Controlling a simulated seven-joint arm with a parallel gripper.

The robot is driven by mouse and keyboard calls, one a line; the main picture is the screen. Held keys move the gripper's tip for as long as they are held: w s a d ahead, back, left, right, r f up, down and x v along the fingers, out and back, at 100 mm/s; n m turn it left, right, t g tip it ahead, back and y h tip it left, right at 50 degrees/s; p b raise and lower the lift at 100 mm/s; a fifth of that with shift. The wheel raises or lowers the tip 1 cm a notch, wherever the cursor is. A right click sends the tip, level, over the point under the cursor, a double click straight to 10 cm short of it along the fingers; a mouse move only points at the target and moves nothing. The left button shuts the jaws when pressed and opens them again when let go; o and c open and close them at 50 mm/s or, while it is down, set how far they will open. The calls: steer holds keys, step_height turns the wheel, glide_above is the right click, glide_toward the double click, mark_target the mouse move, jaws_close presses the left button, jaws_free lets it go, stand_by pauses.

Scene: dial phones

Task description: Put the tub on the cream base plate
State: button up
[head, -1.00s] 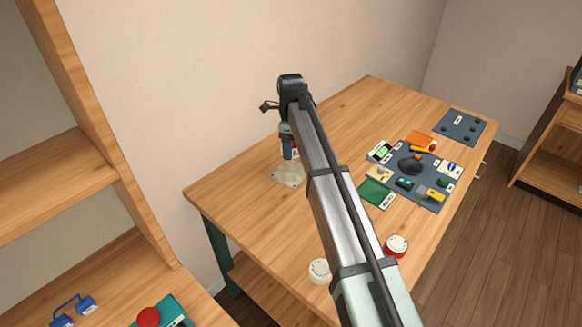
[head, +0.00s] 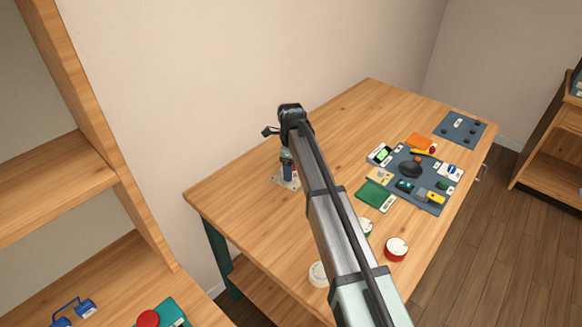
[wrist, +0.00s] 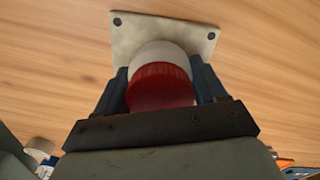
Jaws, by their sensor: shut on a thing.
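The tub (wrist: 160,82), with a white body and a red lid, is held between the two blue fingers of my gripper (wrist: 159,72) in the wrist view. The cream base plate (wrist: 204,42) lies flat on the wooden table, with dark dots at its corners. The tub overlaps the plate's near part in the wrist view. In the head view my gripper (head: 288,177) is low over the plate (head: 279,182). The tub is mostly hidden there, and I cannot tell whether it touches the plate.
A dark mat (head: 424,198) with several small items lies to the right, with a green card (head: 373,194) beside it. A red round tub (head: 396,249) and a cream one (head: 317,273) stand near the front edge. The table left of the plate is clear.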

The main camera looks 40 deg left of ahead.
steer(key=shift+f, duration=0.15)
steer(key=o, duration=1.1)
step_height(320, 180, up, 12)
steer(key=shift+r, duration=0.2)
